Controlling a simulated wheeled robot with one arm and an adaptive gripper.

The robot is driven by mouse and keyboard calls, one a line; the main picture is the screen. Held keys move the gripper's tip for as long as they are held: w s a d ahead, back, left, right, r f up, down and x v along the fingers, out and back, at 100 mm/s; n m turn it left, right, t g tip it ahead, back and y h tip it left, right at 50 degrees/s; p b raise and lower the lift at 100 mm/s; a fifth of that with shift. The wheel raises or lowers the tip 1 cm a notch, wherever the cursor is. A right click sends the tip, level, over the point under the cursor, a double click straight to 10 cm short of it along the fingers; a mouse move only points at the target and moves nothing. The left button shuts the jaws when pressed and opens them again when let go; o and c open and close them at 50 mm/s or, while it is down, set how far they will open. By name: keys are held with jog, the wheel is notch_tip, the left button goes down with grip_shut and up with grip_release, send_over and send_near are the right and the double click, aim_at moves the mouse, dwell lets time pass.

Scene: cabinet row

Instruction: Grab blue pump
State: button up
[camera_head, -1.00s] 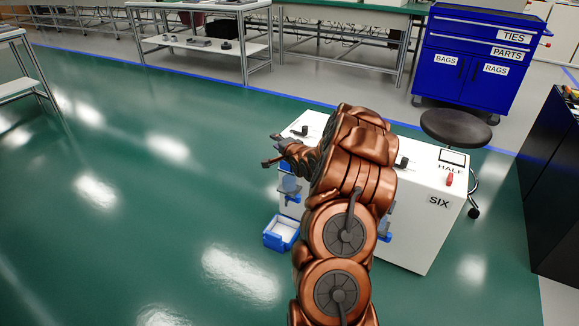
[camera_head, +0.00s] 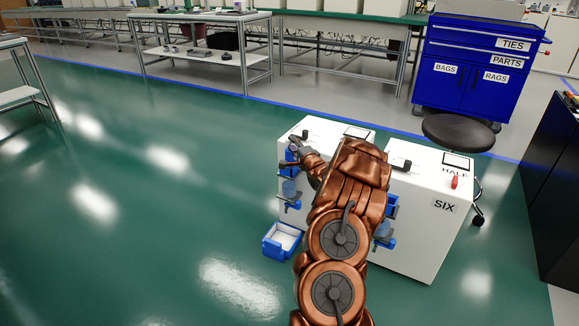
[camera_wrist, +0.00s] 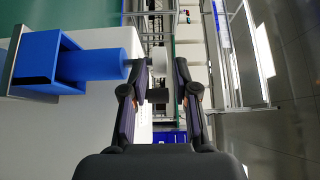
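A blue pump-like part (camera_wrist: 85,65), a square housing with a round cylinder, sticks out from a white cabinet at left in the wrist view. I take it to be the blue part (camera_head: 292,154) high on the cabinet's left side in the head view. My gripper (camera_wrist: 160,72) is open, its two dark fingers apart. The left finger is close to the cylinder's end; I cannot tell whether they touch. The pump is not between the fingers. In the head view my gripper (camera_head: 290,158) overlaps the pump and partly hides it.
White cabinets (camera_head: 420,225) stand side by side, the right one marked SIX. Another blue fitting with a cylinder (camera_head: 289,188) is lower on the left side. A blue bin (camera_head: 283,240) is below it. A black stool (camera_head: 458,132) stands behind. Green floor at left is clear.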

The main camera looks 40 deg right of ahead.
jog(key=shift+b+x, duration=0.6)
jog(key=shift+x, duration=1.1)
jog(key=shift+c, duration=0.2)
grip_shut()
